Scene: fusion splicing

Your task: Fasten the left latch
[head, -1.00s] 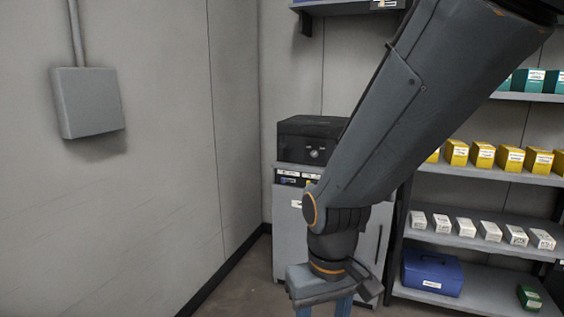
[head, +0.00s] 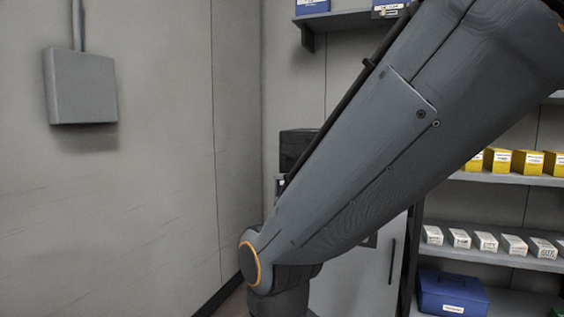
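No latch can be made out in the head view. A black case (head: 298,146) stands on a grey cabinet (head: 372,272) in the corner, and my arm hides most of it. My arm crosses the picture from the upper right down to the lower middle. My gripper is below the bottom edge of the picture, so its fingers do not show.
A shelf rack at the right holds yellow boxes (head: 526,162), white boxes (head: 486,241) and a blue case (head: 452,293). A wall shelf (head: 352,20) is above. A grey box (head: 81,86) is fixed on the left wall.

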